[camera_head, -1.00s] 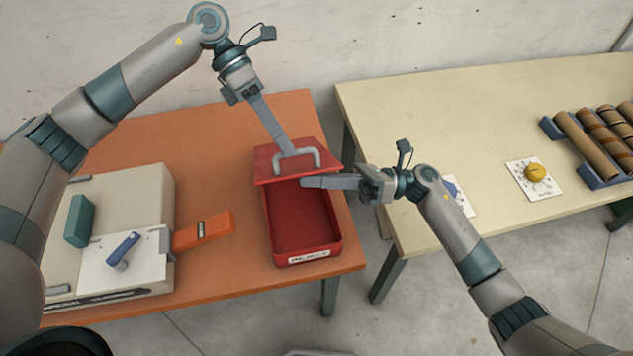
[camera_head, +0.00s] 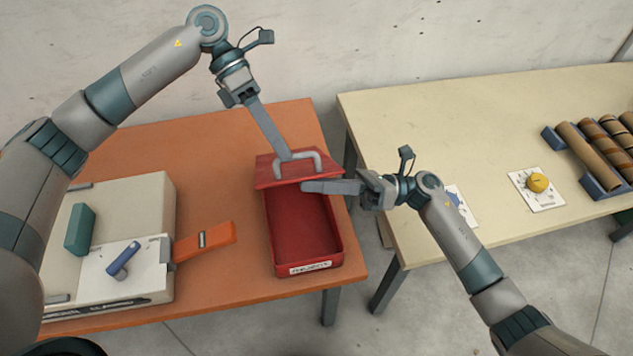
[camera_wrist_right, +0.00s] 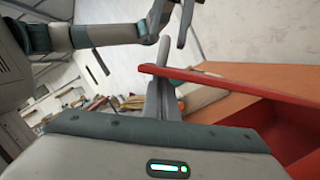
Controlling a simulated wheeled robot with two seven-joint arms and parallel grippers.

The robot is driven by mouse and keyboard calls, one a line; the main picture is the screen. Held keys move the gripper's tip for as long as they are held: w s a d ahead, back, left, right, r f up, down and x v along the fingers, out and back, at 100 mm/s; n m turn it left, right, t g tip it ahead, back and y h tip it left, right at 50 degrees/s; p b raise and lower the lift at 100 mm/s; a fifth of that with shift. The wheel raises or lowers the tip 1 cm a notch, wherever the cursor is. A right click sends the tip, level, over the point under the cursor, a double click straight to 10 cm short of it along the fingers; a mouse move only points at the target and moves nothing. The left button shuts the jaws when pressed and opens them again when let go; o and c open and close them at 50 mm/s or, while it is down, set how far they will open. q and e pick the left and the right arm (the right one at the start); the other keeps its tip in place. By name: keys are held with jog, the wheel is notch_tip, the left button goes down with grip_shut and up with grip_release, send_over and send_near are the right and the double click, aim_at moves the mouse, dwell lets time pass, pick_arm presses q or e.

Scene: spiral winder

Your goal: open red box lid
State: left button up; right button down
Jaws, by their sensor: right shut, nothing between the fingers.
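The red box (camera_head: 333,232) sits near the right side of the orange table, and its front part is open to view. Its red lid (camera_head: 266,174) covers the back part and looks tilted. A grey handle (camera_head: 319,162) stands on the lid. My left gripper (camera_head: 285,157) reaches down from behind to the handle; whether its fingers grip it is unclear. My right gripper (camera_head: 304,187) is shut and empty, its tips at the lid's front edge above the box opening. In the right wrist view, the red lid edge (camera_wrist_right: 225,84) passes beside my right fingers (camera_wrist_right: 163,100).
A pale machine (camera_head: 145,205) with a teal block (camera_head: 79,230) and an orange piece (camera_head: 205,243) stands on the left of the orange table (camera_head: 215,135). A gap separates the tables.

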pick_arm(q)
jog(key=v, duration=0.9)
jog(key=shift+w+a+r, duration=0.2)
jog(key=shift+a, duration=0.05)
jog(key=shift+r, duration=0.1)
